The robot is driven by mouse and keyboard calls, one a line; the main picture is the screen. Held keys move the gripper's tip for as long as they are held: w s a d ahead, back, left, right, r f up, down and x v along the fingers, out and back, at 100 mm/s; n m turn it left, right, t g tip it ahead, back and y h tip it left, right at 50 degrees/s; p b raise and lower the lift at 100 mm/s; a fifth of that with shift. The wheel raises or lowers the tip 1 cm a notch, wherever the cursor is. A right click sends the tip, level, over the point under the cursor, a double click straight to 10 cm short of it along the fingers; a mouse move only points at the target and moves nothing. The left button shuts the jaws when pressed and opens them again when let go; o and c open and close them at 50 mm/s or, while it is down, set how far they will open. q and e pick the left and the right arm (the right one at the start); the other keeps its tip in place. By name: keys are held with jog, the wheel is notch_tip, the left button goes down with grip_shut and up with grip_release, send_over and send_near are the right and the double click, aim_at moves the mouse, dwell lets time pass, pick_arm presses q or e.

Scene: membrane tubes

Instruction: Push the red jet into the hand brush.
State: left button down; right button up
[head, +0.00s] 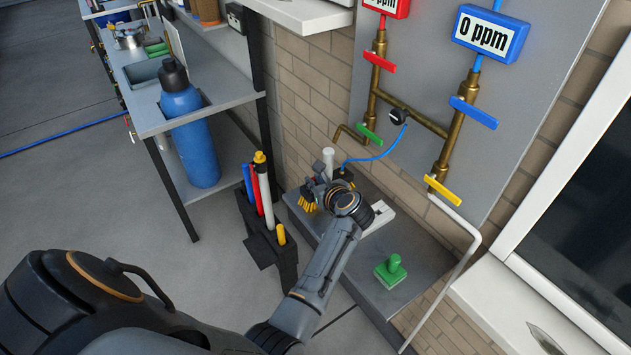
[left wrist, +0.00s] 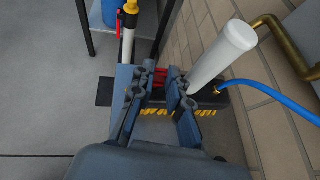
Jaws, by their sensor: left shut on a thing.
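My left gripper (head: 319,189) is over the far end of the grey ledge, and its wrist hides much of what is there. In the left wrist view the gripper (left wrist: 157,84) is shut on a red piece, apparently the red jet (left wrist: 160,77), which shows between its fingers. The hand brush, with yellow bristles (head: 308,202), is right at the fingers. In the left wrist view its bristles (left wrist: 204,113) stick out below and beside the fingers. I cannot tell how far the jet is inside the brush. My right gripper is not in view.
A white tube (head: 328,157) stands close beside the gripper, with a blue hose (head: 372,158) behind it. A black holder (head: 268,232) with coloured sticks is at the left. A green stamp-like block (head: 390,270) sits on the near ledge. Brass pipes (head: 455,128) run up the wall.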

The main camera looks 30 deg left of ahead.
pick_arm(q)
jog(key=shift+f+b, duration=0.6)
jog(key=shift+f, duration=0.05)
